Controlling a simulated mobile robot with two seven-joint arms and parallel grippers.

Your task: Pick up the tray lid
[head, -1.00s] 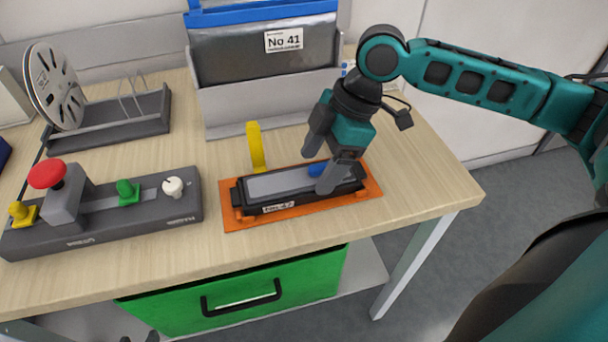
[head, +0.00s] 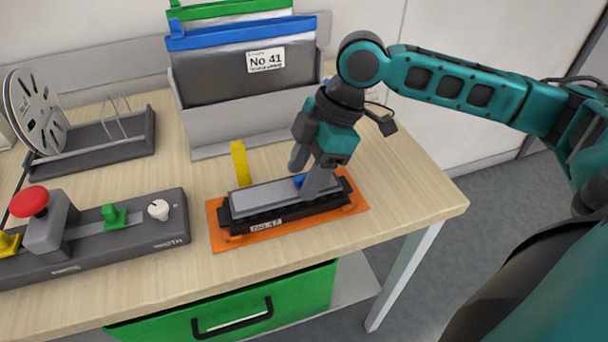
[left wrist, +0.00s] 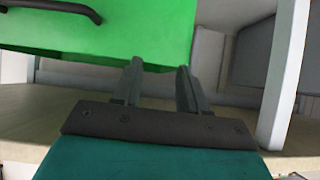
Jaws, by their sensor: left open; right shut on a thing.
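The tray lid (head: 265,193) is a long grey plate with a small blue grip (head: 299,180) near its right end. It lies above a black tray (head: 300,210) with a white label, and looks slightly raised from it. The tray stands on an orange mat (head: 220,241). My right gripper (head: 307,175) is shut on the blue grip from above; its fingers partly hide the grip. My left gripper (left wrist: 160,82) is open and empty in the left wrist view, in front of the green drawer (left wrist: 110,25). It is outside the head view.
A yellow upright piece (head: 240,163) stands just behind the tray. A control box (head: 120,235) with a red button and coloured knobs is to the left. Behind are a grey bin (head: 215,137) with folders and a reel stand (head: 100,150). The table's right end is clear.

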